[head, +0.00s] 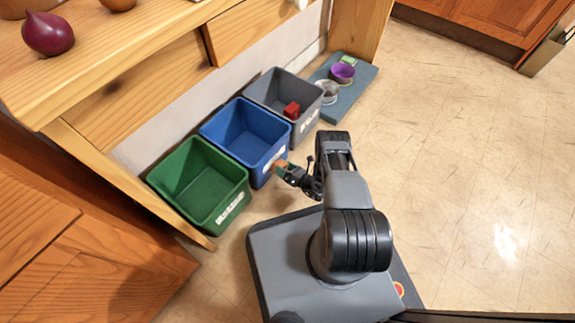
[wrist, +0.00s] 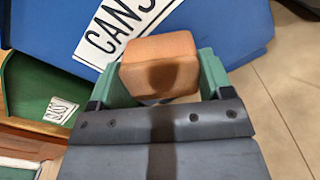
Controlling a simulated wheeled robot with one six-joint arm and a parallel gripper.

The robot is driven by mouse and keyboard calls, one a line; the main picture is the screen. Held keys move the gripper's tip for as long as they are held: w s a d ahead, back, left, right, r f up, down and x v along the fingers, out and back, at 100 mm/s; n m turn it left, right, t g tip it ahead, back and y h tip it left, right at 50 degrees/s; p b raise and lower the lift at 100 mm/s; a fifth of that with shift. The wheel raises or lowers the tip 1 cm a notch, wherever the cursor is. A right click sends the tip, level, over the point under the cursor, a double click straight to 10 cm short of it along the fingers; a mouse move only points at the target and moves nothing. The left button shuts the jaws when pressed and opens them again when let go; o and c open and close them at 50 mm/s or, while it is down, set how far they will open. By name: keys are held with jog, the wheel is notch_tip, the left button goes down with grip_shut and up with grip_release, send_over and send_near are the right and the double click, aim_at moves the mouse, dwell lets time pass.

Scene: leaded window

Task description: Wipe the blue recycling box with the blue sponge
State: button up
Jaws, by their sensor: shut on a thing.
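The blue recycling box (head: 259,176) stands on the floor between a green box and a grey box. Its side with a white CANS label fills the top of the wrist view (wrist: 220,30). My gripper (head: 283,169) is at the box's near side, by the label. Its teal fingers (wrist: 158,75) are shut on an orange-brown, sponge-like block (wrist: 160,50). The block is close to the blue wall, just below the label in the wrist view; I cannot tell if they touch. I see no blue sponge.
The green box (head: 232,205) stands at left, and the grey box (head: 300,128) holds a red object (head: 291,110). A blue-grey mat (head: 358,88) carries a purple bowl (head: 342,73), a white bowl (head: 327,90) and a small green item (head: 348,61). Wooden shelving overhangs behind. Floor at right is clear.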

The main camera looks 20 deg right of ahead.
jog(key=shift+s+a, duration=0.15)
jog(key=shift+a, duration=0.05)
jog(key=v, duration=0.6)
dwell(0.4)
jog(key=shift+d, duration=0.1)
